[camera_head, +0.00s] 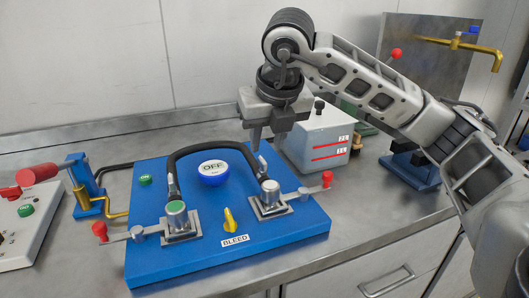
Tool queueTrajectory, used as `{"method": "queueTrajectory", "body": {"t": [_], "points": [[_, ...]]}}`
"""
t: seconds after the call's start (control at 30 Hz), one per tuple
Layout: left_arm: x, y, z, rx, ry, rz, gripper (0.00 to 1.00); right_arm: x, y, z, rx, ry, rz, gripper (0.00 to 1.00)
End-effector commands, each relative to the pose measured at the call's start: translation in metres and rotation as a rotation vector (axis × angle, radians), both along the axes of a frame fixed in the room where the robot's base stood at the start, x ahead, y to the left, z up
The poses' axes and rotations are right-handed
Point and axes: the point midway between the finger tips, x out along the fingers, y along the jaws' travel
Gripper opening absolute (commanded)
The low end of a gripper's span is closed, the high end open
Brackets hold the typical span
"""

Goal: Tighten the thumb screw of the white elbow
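The blue board (150,262) on the bench carries two hose-end fittings joined by a black hose (205,147). The right fitting, with a pale white-grey cap (269,187), looks like the white elbow. The left fitting has a green cap (176,207). A small silver piece (263,148) stands at the hose's right end and may be the thumb screw; it is too small to be sure. My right gripper (256,142) points down just above and left of that piece. Its fingers are seen nearly edge-on, so their gap cannot be judged. My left gripper is out of view.
Red-knobbed levers (327,178) stick out at both fittings. A white box (318,140) is behind on the right. Bare bench lies right of the board.

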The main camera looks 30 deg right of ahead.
Motion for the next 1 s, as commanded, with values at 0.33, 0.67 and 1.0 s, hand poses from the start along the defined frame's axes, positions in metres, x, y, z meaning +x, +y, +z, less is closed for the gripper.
{"method": "queueTrajectory", "body": {"t": [0.33,0.67,1.0], "points": [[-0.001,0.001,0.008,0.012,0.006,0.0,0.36,-0.029,0.007,0.076,-0.001,-0.004,-0.001,0.32],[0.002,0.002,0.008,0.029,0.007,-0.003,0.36,-0.037,0.009,0.093,-0.001,0.0,-0.001,0.32],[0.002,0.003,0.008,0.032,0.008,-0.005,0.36,-0.037,0.009,0.092,0.0,0.0,-0.001,0.32]]}}
